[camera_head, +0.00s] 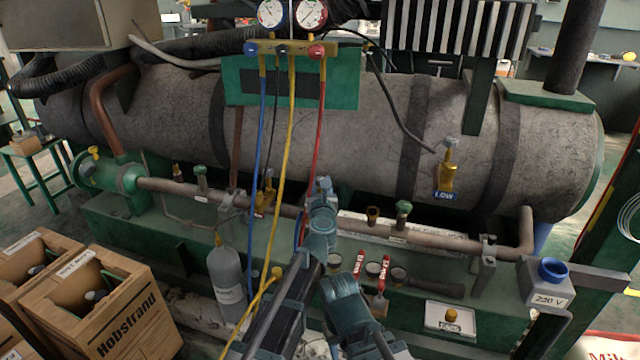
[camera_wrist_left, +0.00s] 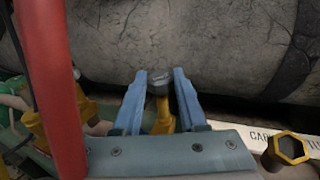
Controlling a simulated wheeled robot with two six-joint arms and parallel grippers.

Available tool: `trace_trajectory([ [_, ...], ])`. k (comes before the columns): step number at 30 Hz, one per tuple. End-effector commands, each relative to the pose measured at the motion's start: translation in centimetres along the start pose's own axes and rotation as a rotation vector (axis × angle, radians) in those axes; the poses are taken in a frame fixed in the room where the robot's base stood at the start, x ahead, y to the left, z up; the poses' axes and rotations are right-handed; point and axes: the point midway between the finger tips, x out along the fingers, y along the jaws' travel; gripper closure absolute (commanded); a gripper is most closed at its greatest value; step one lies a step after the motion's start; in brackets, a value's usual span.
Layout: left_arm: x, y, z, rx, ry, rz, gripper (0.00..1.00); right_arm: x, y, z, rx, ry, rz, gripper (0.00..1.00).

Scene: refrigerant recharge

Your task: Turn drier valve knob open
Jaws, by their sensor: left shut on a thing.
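My left gripper (camera_head: 322,192) reaches up from the bottom middle to the pipe (camera_head: 260,205) in front of the big grey tank. In the left wrist view its two blue-grey fingers (camera_wrist_left: 162,76) stand on either side of a dark grey valve knob (camera_wrist_left: 158,84), shut on it. The knob sits on a yellow valve stem (camera_wrist_left: 162,118). In the head view the gripper hides this knob. The knob's turn angle cannot be told.
A red hose (camera_head: 319,130) hangs close to the left gripper, beside yellow (camera_head: 289,130) and blue (camera_head: 256,150) hoses from the gauge manifold (camera_head: 290,47). A grey bottle (camera_head: 226,280) stands left of my arm. Cardboard boxes (camera_head: 120,310) stand lower left.

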Motion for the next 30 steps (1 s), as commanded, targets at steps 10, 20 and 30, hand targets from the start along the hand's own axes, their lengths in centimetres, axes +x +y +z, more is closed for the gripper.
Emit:
trace_trajectory([
  [10,-0.02,-0.05,0.00,0.000,0.000,0.024,1.00,0.00,0.00,0.00,0.000,0.000,0.000,0.50],
  [20,0.00,-0.05,0.00,0.000,0.000,0.023,0.37,0.00,0.00,0.00,0.000,0.000,0.000,0.50],
  [30,-0.01,-0.01,0.00,0.000,0.000,0.023,0.29,0.00,0.00,0.00,0.000,0.000,0.000,0.50],
])
